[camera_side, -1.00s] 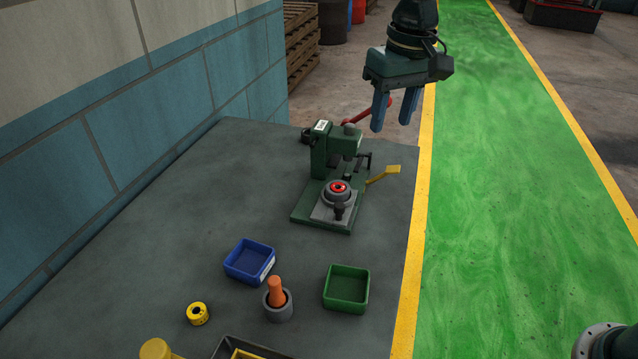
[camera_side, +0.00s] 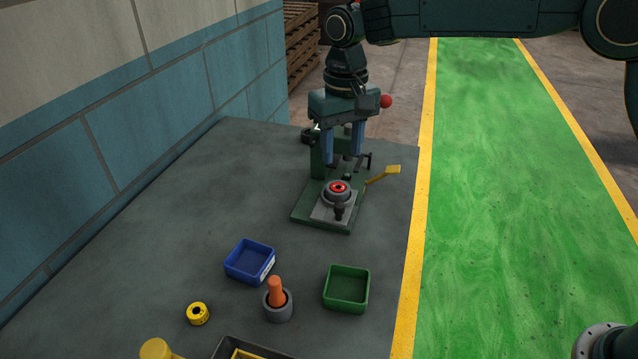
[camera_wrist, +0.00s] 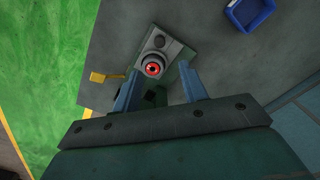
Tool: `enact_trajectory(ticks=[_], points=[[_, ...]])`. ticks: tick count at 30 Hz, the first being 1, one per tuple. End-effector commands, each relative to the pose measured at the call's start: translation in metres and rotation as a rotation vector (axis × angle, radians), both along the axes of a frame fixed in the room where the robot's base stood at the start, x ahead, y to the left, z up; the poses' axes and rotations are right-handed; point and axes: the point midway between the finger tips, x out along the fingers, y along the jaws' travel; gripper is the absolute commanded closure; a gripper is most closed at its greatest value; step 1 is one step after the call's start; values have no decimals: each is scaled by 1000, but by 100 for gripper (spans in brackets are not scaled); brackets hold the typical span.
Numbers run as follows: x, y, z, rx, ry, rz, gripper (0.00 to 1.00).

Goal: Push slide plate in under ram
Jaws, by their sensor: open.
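The slide plate (camera_side: 321,213) is a light grey plate on the front of the green press base. A round grey holder (camera_side: 337,197) with a red ring in its middle sits on it, and a dark knob (camera_side: 339,212) stands at its front end. In the wrist view the plate (camera_wrist: 179,50) is beyond the fingertips. The green press (camera_side: 317,158) stands behind the plate; its ram is largely hidden by my gripper. My gripper (camera_side: 343,163) is open and empty, pointing down above the press, behind the holder in the picture. The fingers also show in the wrist view (camera_wrist: 158,82).
A yellow lever (camera_side: 386,173) sticks out right of the press. A blue bin (camera_side: 249,262), a green bin (camera_side: 346,289), a grey cup with an orange peg (camera_side: 277,298) and a yellow ring (camera_side: 198,313) stand in front. The table's left side is clear.

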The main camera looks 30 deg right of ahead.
Motion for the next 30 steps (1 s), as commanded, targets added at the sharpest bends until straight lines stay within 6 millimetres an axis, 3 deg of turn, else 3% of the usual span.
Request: enact_trajectory(ticks=[21, 30], points=[[-1, -1, -99, -2, 5, 0, 57], [-1, -1, -126, -1, 2, 0, 57]])
